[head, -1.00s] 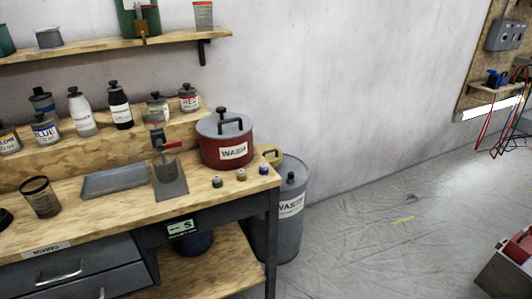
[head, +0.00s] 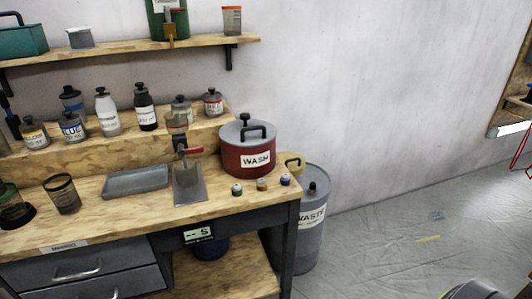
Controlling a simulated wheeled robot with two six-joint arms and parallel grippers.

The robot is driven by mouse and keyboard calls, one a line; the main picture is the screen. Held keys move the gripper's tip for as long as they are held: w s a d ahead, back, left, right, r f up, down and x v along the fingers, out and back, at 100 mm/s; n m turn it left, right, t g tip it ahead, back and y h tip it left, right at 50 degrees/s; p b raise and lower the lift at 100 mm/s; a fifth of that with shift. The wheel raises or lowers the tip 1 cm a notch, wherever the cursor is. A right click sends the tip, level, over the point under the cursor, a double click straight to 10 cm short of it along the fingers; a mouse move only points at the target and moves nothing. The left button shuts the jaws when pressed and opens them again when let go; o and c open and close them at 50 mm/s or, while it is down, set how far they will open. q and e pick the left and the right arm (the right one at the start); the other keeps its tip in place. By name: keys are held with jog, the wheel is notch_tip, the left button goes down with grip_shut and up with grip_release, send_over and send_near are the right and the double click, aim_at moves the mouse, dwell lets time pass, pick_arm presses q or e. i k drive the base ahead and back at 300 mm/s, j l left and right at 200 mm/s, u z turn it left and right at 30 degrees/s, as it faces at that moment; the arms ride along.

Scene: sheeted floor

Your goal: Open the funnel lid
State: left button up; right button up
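A grey drum (head: 314,240) labelled WASTE stands on the floor just past the right end of the workbench. A black knob (head: 312,187) stands up from its top. I cannot tell whether a funnel lid is open or shut. Neither of my grippers can be made out in the head view.
The workbench (head: 110,215) holds the red WASH pot (head: 240,160), three small jars, a grey tray (head: 136,181) and several bottles. Its right front leg stands before the drum. Sheeted floor (head: 390,240) right of the drum is mostly clear. A dark, unclear object (head: 472,289) shows at bottom right.

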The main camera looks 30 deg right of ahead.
aim_at(288, 157)
jog(key=i+l+u, duration=0.35)
jog(key=l, duration=0.9)
jog(key=l+u, duration=0.35)
jog(key=l, duration=0.9)
